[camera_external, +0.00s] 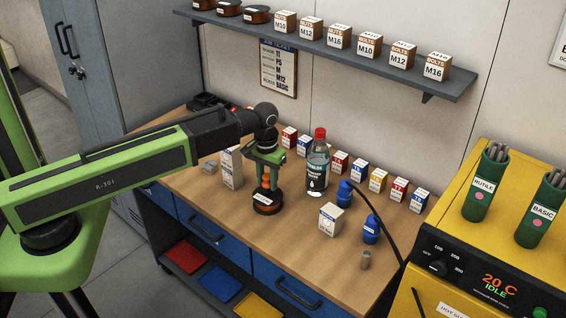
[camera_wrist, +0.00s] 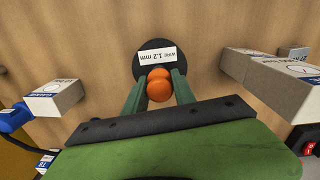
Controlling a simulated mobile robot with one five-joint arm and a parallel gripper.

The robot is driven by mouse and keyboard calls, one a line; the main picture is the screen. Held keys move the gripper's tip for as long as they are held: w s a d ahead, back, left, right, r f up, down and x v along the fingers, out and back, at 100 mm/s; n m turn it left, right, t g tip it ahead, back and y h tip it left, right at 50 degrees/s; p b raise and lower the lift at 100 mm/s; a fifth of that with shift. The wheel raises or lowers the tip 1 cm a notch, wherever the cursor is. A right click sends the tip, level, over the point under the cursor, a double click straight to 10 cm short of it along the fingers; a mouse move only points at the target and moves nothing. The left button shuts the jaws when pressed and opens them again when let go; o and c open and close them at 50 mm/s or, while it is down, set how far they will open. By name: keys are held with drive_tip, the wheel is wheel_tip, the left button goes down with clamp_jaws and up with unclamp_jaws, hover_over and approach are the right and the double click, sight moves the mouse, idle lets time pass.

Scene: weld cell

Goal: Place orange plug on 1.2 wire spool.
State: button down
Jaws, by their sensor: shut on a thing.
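The 1.2 wire spool (camera_external: 268,208) is a dark disc with a white label. It lies flat on the workbench, below my gripper. In the wrist view the spool (camera_wrist: 150,46) shows its "wire 1.2 mm" label at the top centre. My gripper (camera_external: 267,186) points down over the spool, its green fingers shut on the orange plug (camera_wrist: 159,86). The plug appears over the spool's near part in the wrist view. Whether its lower end touches the spool is hidden.
A clear bottle with a red cap (camera_external: 317,165) stands just right of my gripper. A white box (camera_external: 231,168) stands to the left and another white box (camera_external: 331,219) to the right. Blue bottles (camera_external: 371,229) and a row of small boxes stand farther right and behind. The bench front is clear.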

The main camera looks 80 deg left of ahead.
sight(267, 175)
wheel_tip(267, 175, down, 2)
drive_tip(key=shift+b, duration=0.3)
drive_tip(key=shift+r, duration=0.25)
drive_tip(key=shift+f, duration=0.2)
drive_tip(key=c, duration=1)
unclamp_jaws()
drive_tip(key=shift+c, duration=0.2)
drive_tip(key=shift+r, duration=0.1)
wheel_tip(267, 175, up, 12)
drive_tip(key=p, duration=1.2)
drive_tip(key=shift+r+p, duration=0.25)
drive_tip(key=shift+p, duration=0.15)
drive_tip(key=shift+f, duration=0.15)
